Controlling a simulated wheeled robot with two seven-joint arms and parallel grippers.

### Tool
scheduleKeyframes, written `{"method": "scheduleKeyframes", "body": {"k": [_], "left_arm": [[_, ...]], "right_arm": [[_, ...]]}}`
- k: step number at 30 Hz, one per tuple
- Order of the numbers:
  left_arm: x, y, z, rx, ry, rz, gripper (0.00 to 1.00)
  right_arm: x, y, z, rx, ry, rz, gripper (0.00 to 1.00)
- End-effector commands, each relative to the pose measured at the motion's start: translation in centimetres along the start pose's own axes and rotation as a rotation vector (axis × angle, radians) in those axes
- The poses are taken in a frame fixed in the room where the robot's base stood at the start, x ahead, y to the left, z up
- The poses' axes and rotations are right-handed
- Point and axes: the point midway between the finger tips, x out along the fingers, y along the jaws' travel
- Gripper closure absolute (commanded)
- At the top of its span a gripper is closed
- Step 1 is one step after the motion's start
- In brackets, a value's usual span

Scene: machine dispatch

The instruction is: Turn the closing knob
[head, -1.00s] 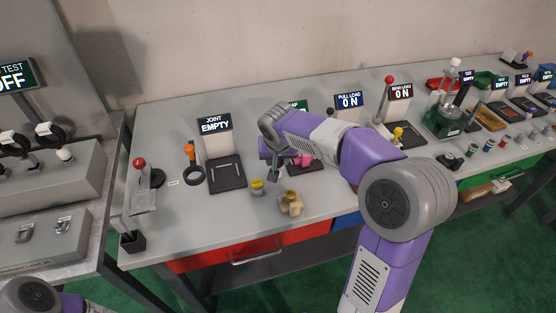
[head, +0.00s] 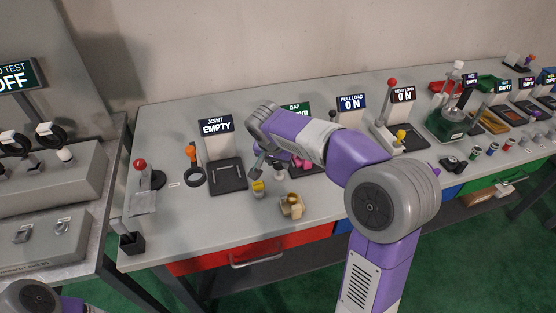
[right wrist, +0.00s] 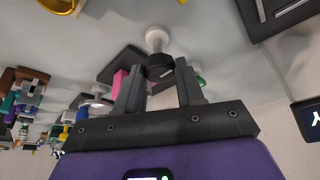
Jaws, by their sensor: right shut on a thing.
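My right gripper (head: 259,167) is at the near left side of the GAP station, in front of its display (head: 298,110). In the right wrist view a dark round knob (right wrist: 160,68) with a short light mark lies between the fingertips of my right gripper (right wrist: 161,72), which is shut on it. A white cylinder (right wrist: 157,38) shows just beyond the knob. A pink block (right wrist: 120,82) is beside the left finger, and pink also shows behind my wrist in the head view. The knob is hidden in the head view. My left gripper is out of view.
A yellow-topped cylinder (head: 258,189) and a brass fitting (head: 291,206) stand close in front of the right gripper. The JOINT tray (head: 228,176) is to its left, with a dark ring (head: 193,177) further left. The front left tabletop (head: 200,225) is clear.

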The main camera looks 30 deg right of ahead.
Motion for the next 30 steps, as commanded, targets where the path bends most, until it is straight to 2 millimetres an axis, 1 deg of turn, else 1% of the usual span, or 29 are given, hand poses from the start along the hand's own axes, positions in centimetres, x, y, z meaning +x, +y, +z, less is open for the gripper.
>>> {"method": "scheduleKeyframes", "body": {"k": [4, 5, 9, 10, 17, 20, 23, 27, 30], "left_arm": [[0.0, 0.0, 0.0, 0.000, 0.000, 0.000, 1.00], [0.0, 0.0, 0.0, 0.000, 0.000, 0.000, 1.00], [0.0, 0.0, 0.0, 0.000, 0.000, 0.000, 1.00], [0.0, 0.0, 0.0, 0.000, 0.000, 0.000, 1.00], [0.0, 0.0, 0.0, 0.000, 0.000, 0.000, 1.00], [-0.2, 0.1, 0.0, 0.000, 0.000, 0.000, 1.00], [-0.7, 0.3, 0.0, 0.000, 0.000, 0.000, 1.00], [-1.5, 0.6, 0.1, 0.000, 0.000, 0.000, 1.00], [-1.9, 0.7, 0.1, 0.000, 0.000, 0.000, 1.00]], "right_arm": [[0.0, 0.0, 0.1, -0.001, -0.003, 0.001, 0.93], [0.0, 0.0, 0.1, -0.001, -0.003, 0.001, 0.59], [0.0, 0.0, 0.1, -0.001, -0.002, 0.000, 0.38], [0.0, 0.0, 0.1, -0.001, -0.002, 0.000, 0.37], [0.0, 0.0, 0.0, -0.002, -0.001, 0.000, 0.37], [-0.6, 0.0, 0.0, -0.002, 0.000, -0.002, 0.37], [-2.0, -0.1, -0.1, -0.002, 0.001, -0.004, 0.37], [-4.6, -0.1, -0.1, -0.002, 0.001, -0.004, 0.37], [-6.1, -0.1, -0.1, -0.002, 0.000, -0.003, 0.37]]}}
